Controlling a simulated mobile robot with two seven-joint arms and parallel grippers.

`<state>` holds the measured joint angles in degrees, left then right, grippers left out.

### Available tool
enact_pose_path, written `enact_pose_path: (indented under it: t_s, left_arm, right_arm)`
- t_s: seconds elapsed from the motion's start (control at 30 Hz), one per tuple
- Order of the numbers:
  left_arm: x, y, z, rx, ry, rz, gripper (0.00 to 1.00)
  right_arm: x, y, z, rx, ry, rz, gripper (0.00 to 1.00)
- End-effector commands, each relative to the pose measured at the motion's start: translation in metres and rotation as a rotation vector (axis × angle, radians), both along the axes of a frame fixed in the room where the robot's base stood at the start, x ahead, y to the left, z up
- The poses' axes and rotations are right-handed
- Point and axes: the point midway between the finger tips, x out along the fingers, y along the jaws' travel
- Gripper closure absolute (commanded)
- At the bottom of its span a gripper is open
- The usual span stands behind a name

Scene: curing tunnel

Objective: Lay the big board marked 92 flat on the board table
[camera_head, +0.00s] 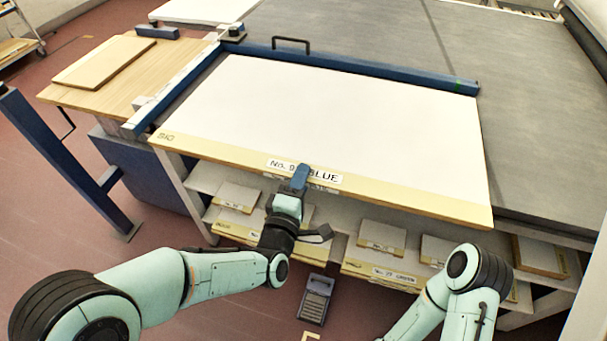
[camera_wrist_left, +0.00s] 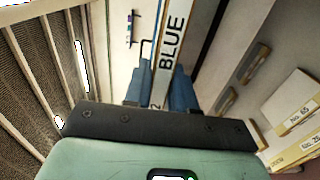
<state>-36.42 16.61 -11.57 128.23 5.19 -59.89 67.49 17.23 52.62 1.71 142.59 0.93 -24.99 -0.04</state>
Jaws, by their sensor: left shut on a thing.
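The big board (camera_head: 330,115) is a white panel with a pale wooden front strip. Its label reads "No. 9", then "BLUE"; my left gripper hides part of it. The board lies over the grey table (camera_head: 520,130), inside a blue far bar and a blue left bar, its front strip at the front edge. I cannot tell whether it rests fully flat. My left gripper (camera_head: 301,178) is shut on the front strip at the label. In the left wrist view the label (camera_wrist_left: 171,48) stands between the blue fingers (camera_wrist_left: 160,92). My right gripper is out of view.
The blue far bar (camera_head: 350,68) has a black handle; the blue left bar (camera_head: 178,90) borders a wooden side table (camera_head: 150,65) with a small board. Shelves below hold several labelled boards (camera_head: 380,236). A grey pedal-like box (camera_head: 315,298) stands on the floor. A blue post is at left.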

Motion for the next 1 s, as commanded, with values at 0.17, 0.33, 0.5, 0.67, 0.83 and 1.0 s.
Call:
enact_pose_path:
  t_s: [0.17,0.33,0.5,0.67,0.83,1.0]
  left_arm:
    - [-0.007,0.002,0.006,-0.007,-0.015,0.000,1.00]
    - [-0.014,0.004,0.006,-0.006,-0.014,-0.001,1.00]
    - [-0.021,0.006,0.006,-0.006,-0.015,0.000,1.00]
    - [-0.027,0.009,0.006,-0.007,-0.015,0.001,1.00]
    - [-0.034,0.010,0.006,-0.008,-0.014,0.000,1.00]
    - [-0.041,0.012,0.006,-0.006,-0.014,-0.002,1.00]
  right_arm:
    - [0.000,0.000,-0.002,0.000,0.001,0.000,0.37]
    - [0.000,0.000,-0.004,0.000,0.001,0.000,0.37]
    - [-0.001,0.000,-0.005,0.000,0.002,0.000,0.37]
    - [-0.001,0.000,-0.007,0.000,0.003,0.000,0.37]
    - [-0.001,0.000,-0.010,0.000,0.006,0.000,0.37]
    - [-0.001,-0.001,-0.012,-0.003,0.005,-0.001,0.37]
